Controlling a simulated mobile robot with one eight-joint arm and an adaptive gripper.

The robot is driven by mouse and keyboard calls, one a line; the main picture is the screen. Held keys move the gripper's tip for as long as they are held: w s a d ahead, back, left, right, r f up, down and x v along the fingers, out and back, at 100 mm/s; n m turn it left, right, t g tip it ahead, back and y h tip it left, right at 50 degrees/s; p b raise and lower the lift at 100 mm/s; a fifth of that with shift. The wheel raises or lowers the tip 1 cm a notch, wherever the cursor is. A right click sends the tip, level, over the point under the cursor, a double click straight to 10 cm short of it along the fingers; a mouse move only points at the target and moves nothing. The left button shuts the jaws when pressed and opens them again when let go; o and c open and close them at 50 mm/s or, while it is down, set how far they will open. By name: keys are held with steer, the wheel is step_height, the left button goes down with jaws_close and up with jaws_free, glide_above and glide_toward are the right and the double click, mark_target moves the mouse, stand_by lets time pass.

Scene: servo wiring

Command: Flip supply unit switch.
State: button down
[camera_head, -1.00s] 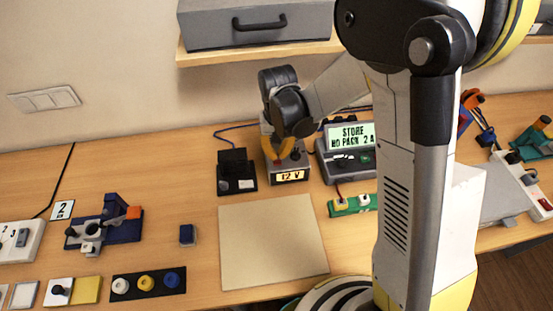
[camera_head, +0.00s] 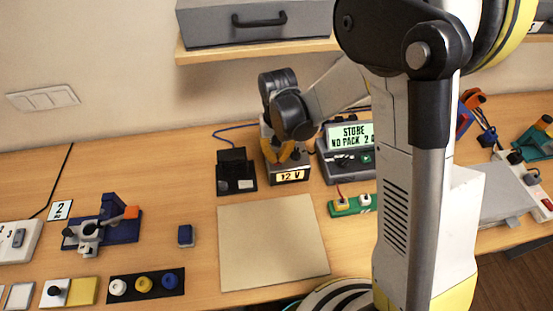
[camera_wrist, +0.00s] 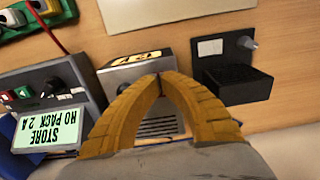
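The supply unit (camera_head: 289,176) is a grey box with a lit "12 V" display, standing near the back of the table. In the wrist view, part of its top and display (camera_wrist: 138,57) show beyond my fingers. My gripper (camera_head: 279,158) points down at the top of the unit. Its two yellow fingers (camera_wrist: 159,77) converge, and their tips look closed together. The switch is hidden behind the fingers, so its position and any contact with it cannot be told.
A black device (camera_head: 236,171) stands close to the left of the supply unit. A grey unit reading "STORE NO PACK 2 A" (camera_head: 345,150) stands close to the right. A bare beige mat (camera_head: 272,240) lies in front, and a shelf with a grey case (camera_head: 255,25) is above.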

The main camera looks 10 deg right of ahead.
steer(key=shift+s+f+b, duration=0.2)
steer(key=shift+f+b, duration=0.3)
steer(key=shift+b, duration=0.05)
steer(key=shift+s+f+b, duration=0.2)
steer(key=shift+f+b, duration=0.3)
stand_by(0.4)
steer(key=shift+r, duration=0.2)
steer(key=shift+r+p, duration=0.6)
steer(key=shift+w+r+p, duration=0.35)
steer(key=shift+r+p, duration=0.25)
steer(key=shift+r, duration=0.25)
steer(key=shift+w+r+p, duration=0.3)
steer(key=shift+r+p, duration=0.3)
steer(key=shift+r, duration=0.2)
steer(key=shift+s+r+p, duration=0.15)
steer(key=shift+r+p, duration=0.4)
steer(key=shift+r, duration=0.45)
steer(key=shift+f, duration=0.1)
